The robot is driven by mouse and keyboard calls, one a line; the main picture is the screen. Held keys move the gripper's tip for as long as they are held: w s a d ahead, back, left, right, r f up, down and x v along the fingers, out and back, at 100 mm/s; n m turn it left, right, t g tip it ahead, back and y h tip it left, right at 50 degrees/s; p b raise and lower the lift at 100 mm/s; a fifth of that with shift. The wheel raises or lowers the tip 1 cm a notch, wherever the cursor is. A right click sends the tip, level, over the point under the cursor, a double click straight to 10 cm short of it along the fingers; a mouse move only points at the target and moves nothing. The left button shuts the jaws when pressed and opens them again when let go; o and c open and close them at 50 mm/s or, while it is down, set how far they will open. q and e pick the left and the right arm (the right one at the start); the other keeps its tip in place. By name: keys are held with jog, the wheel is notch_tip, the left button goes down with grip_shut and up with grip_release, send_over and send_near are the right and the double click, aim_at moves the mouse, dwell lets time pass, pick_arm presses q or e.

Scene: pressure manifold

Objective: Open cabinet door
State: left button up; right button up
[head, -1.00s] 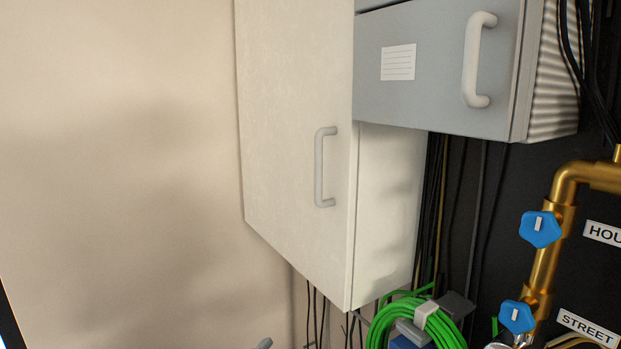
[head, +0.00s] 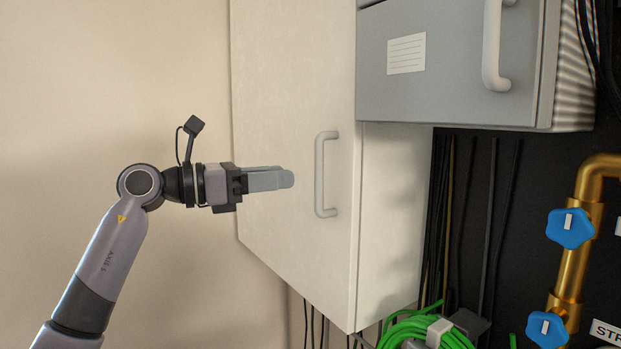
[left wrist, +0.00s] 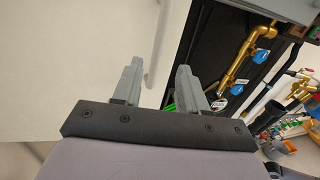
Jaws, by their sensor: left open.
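The white cabinet door (head: 290,90) is shut on the tall cabinet at the wall. Its grey vertical bar handle (head: 320,175) sits near the door's right edge. My left gripper (head: 285,179) is in front of the door, just left of the handle and apart from it in the picture. In the left wrist view its two fingers (left wrist: 158,80) are spread with nothing between them. The handle also shows in the left wrist view (left wrist: 150,70), blurred, between the fingers. My right gripper is not in view.
A grey cabinet (head: 460,70) with its own handle (head: 492,50) hangs at the upper right. Below are green coiled cable (head: 415,330), black cables and brass pipe (head: 573,270) with blue valves (head: 570,228). The beige wall at left is bare.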

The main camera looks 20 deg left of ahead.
pick_arm(q)
jog(key=p+x, duration=0.1)
jog(key=x, duration=0.6)
jog(key=shift+w+a+r, duration=0.1)
grip_shut()
